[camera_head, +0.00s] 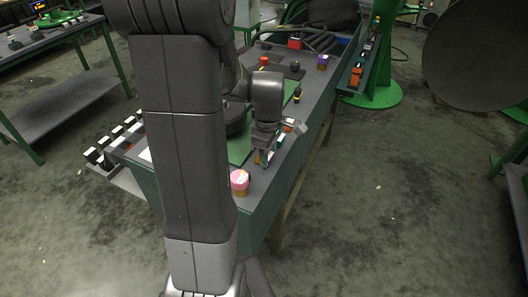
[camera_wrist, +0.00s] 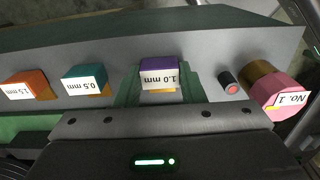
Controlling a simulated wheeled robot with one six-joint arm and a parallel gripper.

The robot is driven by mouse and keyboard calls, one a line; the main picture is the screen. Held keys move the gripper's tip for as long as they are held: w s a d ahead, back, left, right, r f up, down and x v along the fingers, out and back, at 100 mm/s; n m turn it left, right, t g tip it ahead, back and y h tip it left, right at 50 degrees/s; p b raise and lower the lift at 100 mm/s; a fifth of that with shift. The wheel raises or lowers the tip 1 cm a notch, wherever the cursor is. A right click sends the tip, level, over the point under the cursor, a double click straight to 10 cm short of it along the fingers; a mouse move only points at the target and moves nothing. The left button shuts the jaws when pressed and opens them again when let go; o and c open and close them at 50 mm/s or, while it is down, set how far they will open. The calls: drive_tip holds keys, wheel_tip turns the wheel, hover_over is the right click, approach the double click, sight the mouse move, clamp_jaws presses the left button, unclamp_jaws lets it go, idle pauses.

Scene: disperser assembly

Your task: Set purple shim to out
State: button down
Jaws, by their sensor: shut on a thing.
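The purple shim (camera_wrist: 160,72), a small block with a white "1.0 mm" label, shows in the middle of the wrist view. It sits on the grey bench top. My gripper (camera_wrist: 160,92) is shut on it, with one green finger on each side. In the head view my gripper (camera_head: 263,158) points down at the near part of the bench, and the shim cannot be made out there.
A teal "0.5 mm" block (camera_wrist: 86,78) and an orange "1.5 mm" block (camera_wrist: 27,84) stand to the left in the wrist view. The bench edge is close by.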

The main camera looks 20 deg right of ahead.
drive_tip(key=shift+s+d, duration=0.1)
drive_tip(key=c, duration=0.9)
unclamp_jaws()
drive_tip(key=shift+s+d, duration=0.1)
drive_tip(key=shift+r, duration=0.1)
wheel_tip(320, 180, up, 14)
drive_tip(key=shift+f, duration=0.15)
drive_tip(key=f, duration=0.9)
drive_tip(key=w+f, duration=0.1)
drive_tip(key=f, duration=0.4)
drive_tip(key=shift+a, duration=0.35)
drive_tip(key=shift+w+a, duration=0.5)
drive_tip(key=shift+w, duration=0.05)
